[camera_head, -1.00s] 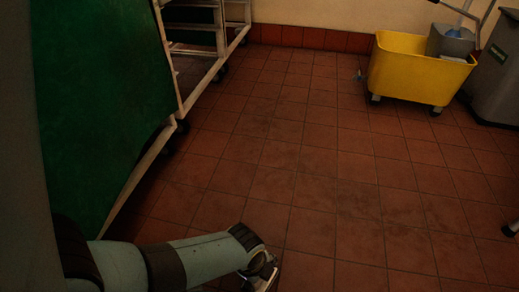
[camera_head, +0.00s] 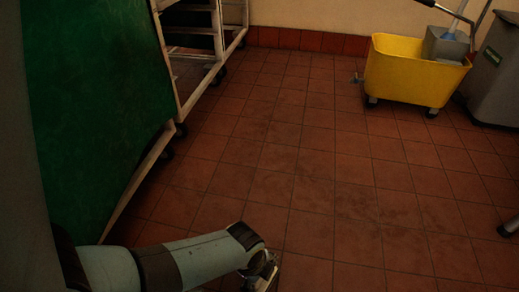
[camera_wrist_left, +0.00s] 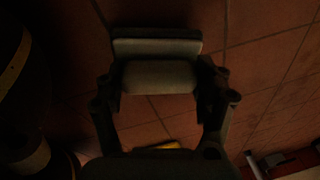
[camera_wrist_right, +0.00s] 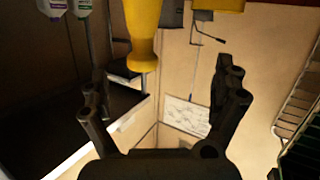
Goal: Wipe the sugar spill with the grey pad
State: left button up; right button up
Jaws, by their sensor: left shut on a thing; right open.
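The grey pad (camera_wrist_left: 158,47) shows in the left wrist view, with a pale block-shaped grip (camera_wrist_left: 160,78) on it. My left gripper (camera_wrist_left: 160,88) is shut on this grip, a finger on each side. In the head view my left gripper (camera_head: 264,274) is at the bottom edge, above the tiled floor, and the pad is hard to make out there. My right gripper (camera_wrist_right: 160,92) is open and empty in the right wrist view, and it is out of the head view. No sugar spill can be made out in any view.
A yellow mop bucket (camera_head: 410,75) on casters stands at the back right beside a grey bin (camera_head: 494,75). A wheeled white-framed rack (camera_head: 215,75) and a green panel (camera_head: 100,110) line the left. The red tiled floor (camera_head: 300,165) between is clear.

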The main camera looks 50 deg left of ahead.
pick_arm(q)
jog(key=shift+r+p, duration=0.75)
jog(key=shift+w+r+p, duration=0.15)
jog(key=shift+r+p, duration=0.35)
jog(key=shift+r, duration=0.05)
jog(key=shift+r+p, duration=0.7)
jog(key=shift+p, duration=0.05)
jog(key=shift+r+p, duration=0.7)
jog(key=shift+p, duration=0.05)
jog(key=shift+r, duration=0.15)
jog(key=shift+s, duration=0.2)
pick_arm(e)
jog(key=s+d+f+m+g+h, duration=0.1)
jog(key=s+f+g, duration=0.1)
jog(key=s+g, duration=0.4)
jog(key=g, duration=0.3)
jog(key=shift+g, duration=0.3)
jog(key=shift+f, duration=0.15)
